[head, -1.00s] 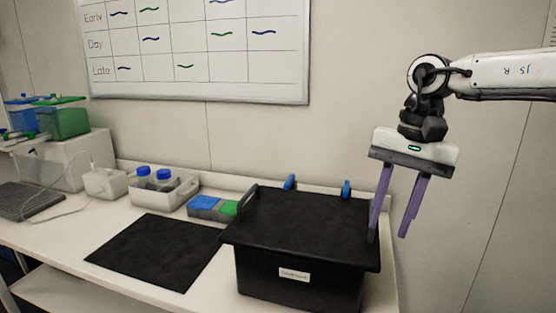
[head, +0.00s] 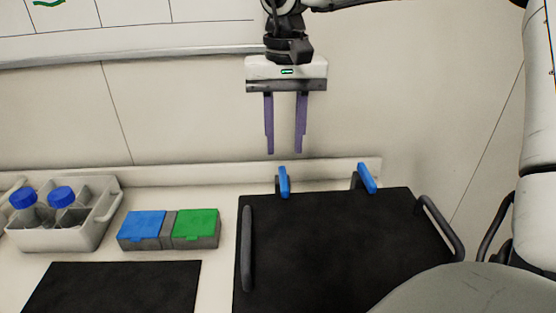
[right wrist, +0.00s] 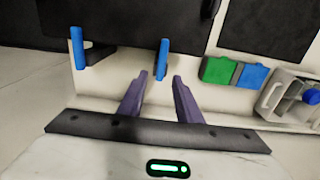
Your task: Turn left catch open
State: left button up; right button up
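The left catch (head: 283,181) is a blue lever at the back edge of the black box lid (head: 330,245), standing roughly upright. The right catch (head: 366,179) is a similar blue lever further right, and it looks tilted. My right gripper (head: 284,151) points down, open and empty, above and slightly behind the left catch. In the right wrist view the left catch (right wrist: 162,60) shows just beyond the two purple fingertips (right wrist: 160,78), apart from them as far as I can tell. The right catch (right wrist: 78,47) is off to the left there. My left gripper is not in view.
The lid has dark handles at its left (head: 247,248) and right (head: 440,228). Left of the box sit a blue-and-green-lidded container (head: 168,242), a grey caddy (head: 88,240) with blue-capped bottles, and a black mat (head: 112,288). A wall and low ledge (head: 200,173) run behind.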

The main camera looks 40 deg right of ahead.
aim_at(283, 172)
jog(key=f, duration=0.6)
jog(key=shift+w+f, duration=0.2)
jog(key=shift+f, duration=0.05)
grip_shut()
